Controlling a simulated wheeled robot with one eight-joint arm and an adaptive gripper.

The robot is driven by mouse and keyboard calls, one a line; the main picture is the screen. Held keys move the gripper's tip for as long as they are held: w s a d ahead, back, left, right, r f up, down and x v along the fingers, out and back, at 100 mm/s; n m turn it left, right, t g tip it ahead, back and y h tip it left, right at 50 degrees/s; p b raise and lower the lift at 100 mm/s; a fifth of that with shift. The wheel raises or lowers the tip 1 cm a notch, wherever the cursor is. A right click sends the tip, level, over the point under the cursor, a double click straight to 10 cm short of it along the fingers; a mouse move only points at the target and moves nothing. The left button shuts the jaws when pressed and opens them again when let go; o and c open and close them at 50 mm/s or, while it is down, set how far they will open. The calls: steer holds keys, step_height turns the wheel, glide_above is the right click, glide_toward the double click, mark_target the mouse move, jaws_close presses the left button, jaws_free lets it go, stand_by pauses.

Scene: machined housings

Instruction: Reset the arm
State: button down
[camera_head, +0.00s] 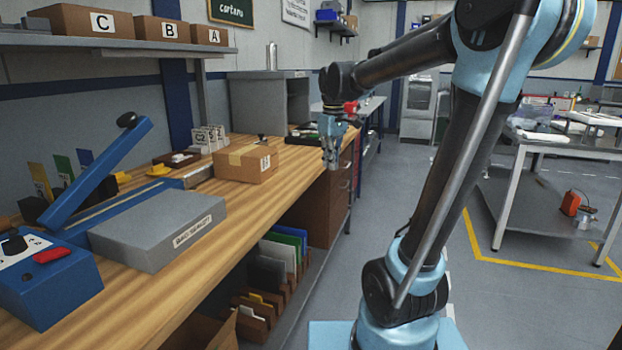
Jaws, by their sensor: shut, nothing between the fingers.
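My arm (435,200) rises from its base at the lower right and bends over to the left at the top. My gripper (331,155) hangs from its end, pointing down, near the front edge of the wooden workbench (130,285). The gripper is small in view; its fingers are together and hold nothing. It hangs clear of the things on the bench, to the right of a cardboard box (246,164).
A grey slab (158,230) and a blue lever tool (95,175) occupy the near bench. A shelf (120,42) with boxes marked C, B and A hangs at upper left. A metal table (545,145) stands at right. Grey floor (400,180) lies between.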

steer(key=s+d+f+m, duration=0.4)
steer(key=s+d+f, duration=0.2)
steer(key=s+f, duration=0.4)
steer(key=s+d+f+m+t, duration=0.1)
steer(key=s+d+f+m, duration=0.3)
steer(key=s+d+f, duration=0.3)
steer(key=s+f, duration=0.2)
steer(key=s, duration=0.3)
steer(key=shift+s+f+m, duration=0.25)
steer(key=shift+f+m, duration=0.1)
steer(key=shift+m, duration=0.05)
